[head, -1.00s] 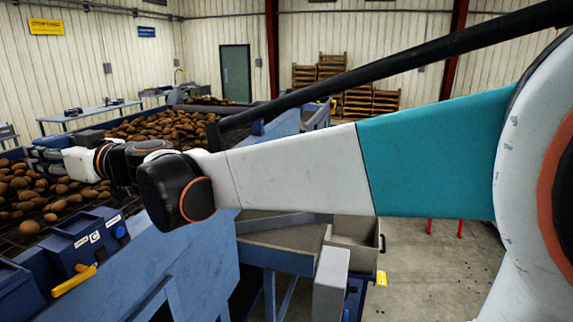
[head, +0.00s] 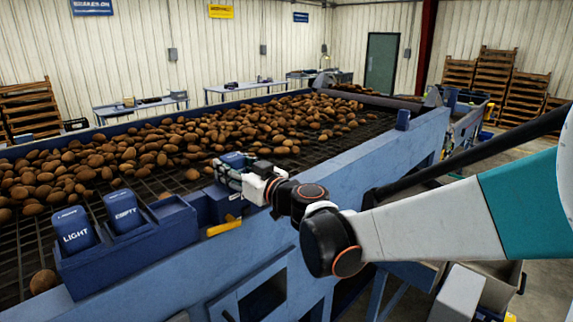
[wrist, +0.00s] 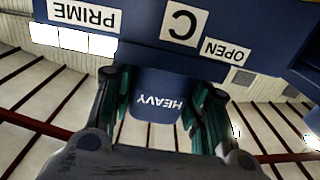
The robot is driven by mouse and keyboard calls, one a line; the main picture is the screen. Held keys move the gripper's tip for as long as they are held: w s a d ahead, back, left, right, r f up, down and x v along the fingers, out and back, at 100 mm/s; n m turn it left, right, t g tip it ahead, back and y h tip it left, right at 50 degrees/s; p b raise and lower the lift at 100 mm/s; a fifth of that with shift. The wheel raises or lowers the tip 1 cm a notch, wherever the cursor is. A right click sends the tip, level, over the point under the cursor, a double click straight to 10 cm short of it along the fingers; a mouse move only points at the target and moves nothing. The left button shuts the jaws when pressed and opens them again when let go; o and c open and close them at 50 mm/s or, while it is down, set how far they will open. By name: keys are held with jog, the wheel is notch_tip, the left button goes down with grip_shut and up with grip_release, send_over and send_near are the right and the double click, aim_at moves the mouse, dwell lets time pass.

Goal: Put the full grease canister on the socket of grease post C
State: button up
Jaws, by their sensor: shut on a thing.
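My gripper (head: 232,172) is at the side of the grader. In the wrist view its green-padded fingers (wrist: 162,108) are shut on a blue canister labelled HEAVY (wrist: 155,85). The canister top (head: 236,158) shows between the fingers in the head view. In the wrist view it meets the edge of a blue housing (wrist: 240,30) with labels PRIME, C and OPEN, grease post C. The post (head: 216,206) also shows in the head view, with a yellow lever (head: 224,228). Its socket is hidden, so I cannot tell whether the canister is seated.
A blue rack (head: 130,245) left of the post holds canisters labelled LIGHT (head: 74,230) and EMPTY (head: 122,210). Potatoes (head: 190,140) cover the grader bed behind. The blue grader wall (head: 270,240) runs below my arm. Benches (head: 140,108) stand behind.

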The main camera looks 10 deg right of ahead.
jog(key=shift+s, duration=0.15)
jog(key=o, duration=1.2)
jog(key=shift+f, duration=0.1)
jog(key=shift+r, duration=0.2)
jog(key=b+v, duration=0.1)
jog(key=v, duration=1.1)
jog(key=s+d+f+m+g+h, duration=0.1)
jog(key=s+f+m+g+h, duration=0.3)
jog(key=s+f, duration=0.6)
jog(key=s+d+f+m+g+h, duration=0.1)
jog(key=s+d+f+h, duration=0.1)
jog(key=s+d, duration=0.1)
jog(key=s+d+f+m+g+h, duration=0.1)
jog(key=s+d+h, duration=0.1)
jog(key=s+d, duration=0.2)
jog(key=s+d+f+g+h, duration=0.2)
jog(key=s+d, duration=0.1)
jog(key=d, duration=0.1)
jog(key=shift+s+d+f+m, duration=0.3)
jog(key=shift+s+d+m, duration=0.1)
